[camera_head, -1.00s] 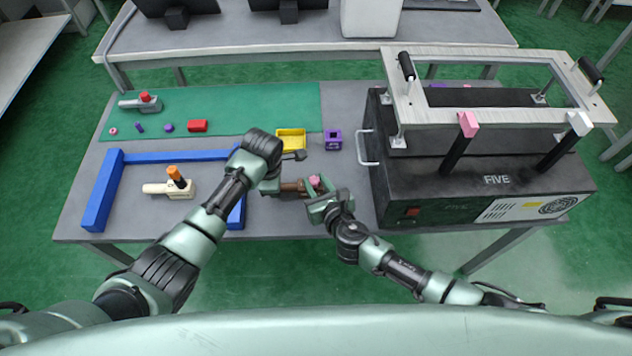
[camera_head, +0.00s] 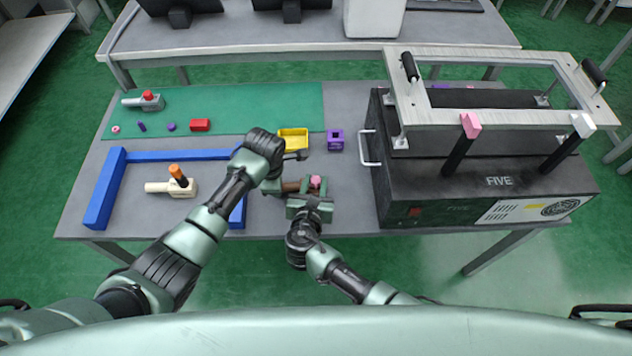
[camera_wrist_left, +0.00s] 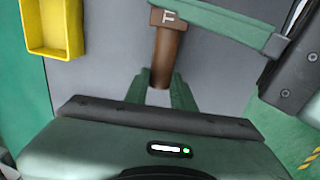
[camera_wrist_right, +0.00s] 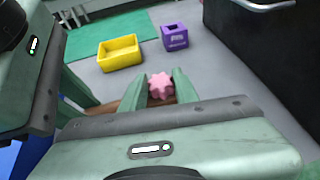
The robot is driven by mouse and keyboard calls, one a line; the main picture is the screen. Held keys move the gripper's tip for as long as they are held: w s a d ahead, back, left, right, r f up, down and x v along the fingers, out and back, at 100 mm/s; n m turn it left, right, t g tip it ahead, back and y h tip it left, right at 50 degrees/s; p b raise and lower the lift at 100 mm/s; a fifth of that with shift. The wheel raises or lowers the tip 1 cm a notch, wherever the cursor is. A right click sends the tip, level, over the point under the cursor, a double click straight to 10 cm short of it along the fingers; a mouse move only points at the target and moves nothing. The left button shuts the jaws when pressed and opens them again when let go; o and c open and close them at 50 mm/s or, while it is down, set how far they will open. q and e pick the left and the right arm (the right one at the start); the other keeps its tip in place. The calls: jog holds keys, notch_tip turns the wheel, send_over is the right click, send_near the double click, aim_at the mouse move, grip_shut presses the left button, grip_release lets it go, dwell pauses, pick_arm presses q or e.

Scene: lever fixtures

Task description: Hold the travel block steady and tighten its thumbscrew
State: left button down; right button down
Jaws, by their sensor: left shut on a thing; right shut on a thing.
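The brown travel block (camera_head: 291,186) lies at the table's front, left of the black FIVE box. In the left wrist view the brown piece (camera_wrist_left: 167,55), marked F, runs between the fingers of my left gripper (camera_wrist_left: 161,92), which is shut on it. The pink star-shaped thumbscrew (camera_wrist_right: 160,86) is at the brown piece's right end. My right gripper (camera_wrist_right: 161,92) is shut on the thumbscrew, with one finger on each side. The fingers hide part of the block.
A yellow tray (camera_head: 292,139) and a purple cube (camera_head: 335,140) stand just behind. The black box (camera_head: 480,180) blocks the right. A blue frame (camera_head: 105,190) and a clamp with an orange handle (camera_head: 177,176) are left. A green mat (camera_head: 230,108) lies behind.

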jog(key=shift+m+h, duration=0.3)
jog(key=c, duration=1)
grip_release()
jog(key=shift+c, duration=0.2)
jog(key=v, duration=1.2)
jog(key=shift+r, duration=0.1)
